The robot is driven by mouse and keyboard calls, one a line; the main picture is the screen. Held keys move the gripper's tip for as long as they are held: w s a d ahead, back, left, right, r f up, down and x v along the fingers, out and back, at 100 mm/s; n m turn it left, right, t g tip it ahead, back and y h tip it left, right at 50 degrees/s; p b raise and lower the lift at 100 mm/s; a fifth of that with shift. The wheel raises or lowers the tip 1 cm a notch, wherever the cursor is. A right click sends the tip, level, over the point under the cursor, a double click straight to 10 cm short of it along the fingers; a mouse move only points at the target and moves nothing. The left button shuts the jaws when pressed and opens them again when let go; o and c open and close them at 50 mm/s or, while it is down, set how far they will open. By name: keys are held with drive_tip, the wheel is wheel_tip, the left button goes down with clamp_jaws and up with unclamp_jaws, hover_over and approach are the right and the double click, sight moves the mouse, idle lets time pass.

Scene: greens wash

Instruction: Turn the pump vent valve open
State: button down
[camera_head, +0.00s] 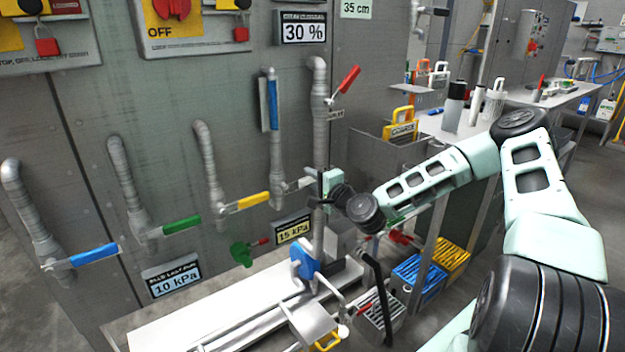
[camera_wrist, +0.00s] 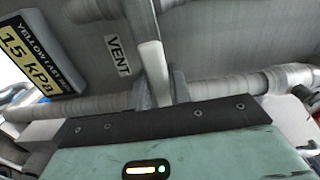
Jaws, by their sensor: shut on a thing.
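The vent valve's pale grey lever (camera_wrist: 152,65) sits beside the white VENT label (camera_wrist: 118,56) in the wrist view. My gripper (camera_wrist: 160,90) is shut on this lever close to the pipe (camera_wrist: 90,107), and its fingers hide part of the lever. In the head view my gripper (camera_head: 324,186) is at the wall, on the right of the row of valves. The lever's free end (camera_head: 298,184) points left from it, across the line of the pipe (camera_head: 319,120). The valve body is mostly hidden behind my gripper.
Yellow (camera_head: 247,203), green (camera_head: 182,226) and blue (camera_head: 95,255) handles stand to the left. A red handle (camera_head: 348,80) is above my gripper. A yellow 15 kPa sign (camera_head: 294,231) hangs below left. Blue (camera_head: 418,276) and yellow (camera_head: 452,256) crates are low on the right.

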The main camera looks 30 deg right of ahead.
sight(308, 176)
drive_tip(key=r+n+p, duration=0.1)
drive_tip(key=r+n, duration=0.1)
drive_tip(key=n, duration=0.1)
drive_tip(key=shift+a+r+p, duration=0.2)
drive_tip(key=shift+r+p, duration=0.05)
drive_tip(key=shift+p, duration=0.1)
drive_tip(key=r+n, duration=0.1)
drive_tip(key=a+r+n+p, duration=0.1)
drive_tip(key=n, duration=0.1)
drive_tip(key=shift+a+n, duration=0.1)
drive_tip(key=shift+n, duration=0.2)
drive_tip(key=a+r+n, duration=0.1)
drive_tip(key=n, duration=0.2)
drive_tip(key=shift+a+r, duration=0.35)
drive_tip(key=shift+s+a+r+n+b, duration=0.1)
drive_tip(key=shift+a+r+n+b, duration=0.25)
drive_tip(key=shift+n, duration=0.5)
drive_tip(key=shift+a+r+n+b, duration=0.15)
drive_tip(key=shift+a+n, duration=0.3)
drive_tip(key=shift+n, duration=0.4)
drive_tip(key=c, duration=1.3)
unclamp_jaws()
drive_tip(key=shift+a, duration=0.1)
